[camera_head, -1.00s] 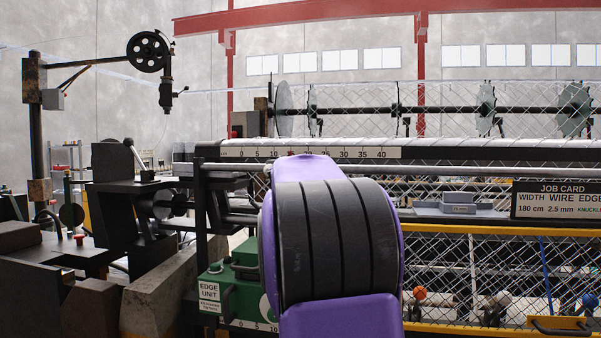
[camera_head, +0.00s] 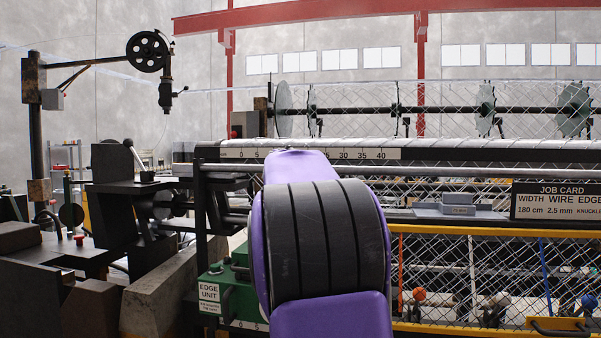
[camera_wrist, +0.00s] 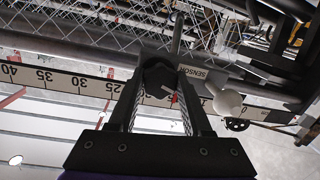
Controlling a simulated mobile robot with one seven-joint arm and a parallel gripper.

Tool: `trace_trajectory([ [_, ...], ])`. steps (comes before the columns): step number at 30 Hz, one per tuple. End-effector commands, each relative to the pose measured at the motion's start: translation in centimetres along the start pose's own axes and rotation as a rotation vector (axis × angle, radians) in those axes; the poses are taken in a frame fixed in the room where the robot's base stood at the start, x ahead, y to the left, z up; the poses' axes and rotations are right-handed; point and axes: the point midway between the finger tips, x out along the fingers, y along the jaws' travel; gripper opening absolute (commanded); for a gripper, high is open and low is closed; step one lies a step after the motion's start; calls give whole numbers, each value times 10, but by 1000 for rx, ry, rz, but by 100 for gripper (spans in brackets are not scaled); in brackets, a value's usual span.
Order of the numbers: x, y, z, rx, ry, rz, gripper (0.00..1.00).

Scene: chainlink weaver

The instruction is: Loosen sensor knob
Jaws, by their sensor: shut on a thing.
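In the wrist view, the dark sensor knob (camera_wrist: 160,76) sits between the fingertips of my gripper (camera_wrist: 161,70), which is shut on it. The white "SENSOR" label (camera_wrist: 194,72) is just right of the knob. A small red pointer (camera_wrist: 174,98) shows beside the knob, over the numbered scale (camera_wrist: 60,80). In the head view, my purple and black arm hides the gripper, the knob and part of the scale (camera_head: 350,154).
A pale round ball end (camera_wrist: 228,102) is close to the right finger in the wrist view. Chain-link mesh (camera_head: 450,262) and a job card (camera_head: 562,200) are on the right. The green edge unit (camera_head: 228,283) is below left of my arm.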

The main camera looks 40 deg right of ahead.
Motion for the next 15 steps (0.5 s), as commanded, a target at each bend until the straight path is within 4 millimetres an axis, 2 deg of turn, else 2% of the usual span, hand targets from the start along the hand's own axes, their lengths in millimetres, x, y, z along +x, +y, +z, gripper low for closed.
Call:
trace_trajectory([
  [15,0,-2,-1,-486,-43,40,0],
])
